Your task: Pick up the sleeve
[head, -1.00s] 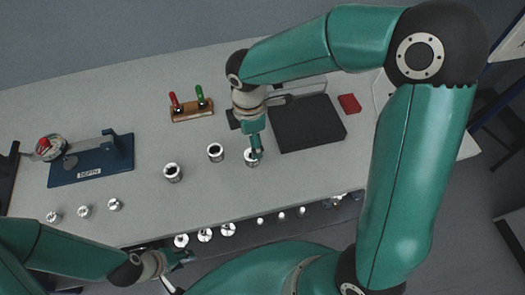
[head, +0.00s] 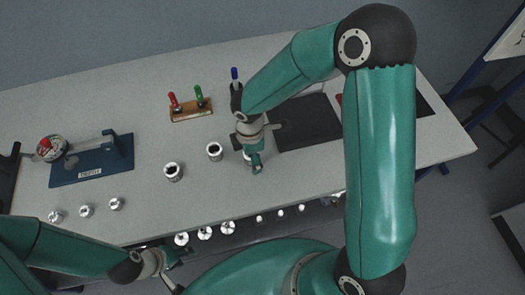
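Several silver hollow cylinders stand on the grey bench. One sleeve-like cylinder (head: 173,172) and a second (head: 214,151) are in plain view, upright with dark bores. A third (head: 247,156) is mostly hidden behind my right gripper (head: 256,168), which points down right beside or over it. I cannot tell if its fingers touch or hold that cylinder. My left gripper (head: 175,268) is at the bench's front edge, at the lower left, with its fingers apart and nothing seen between them.
Small silver parts (head: 86,211) stand at the front left. A blue depth gauge stand (head: 92,170) is at the left. A wooden rack (head: 191,112) holds red and green tools. A blue-handled tool (head: 235,74) stands behind my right arm. A black mat (head: 308,125) lies right of it.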

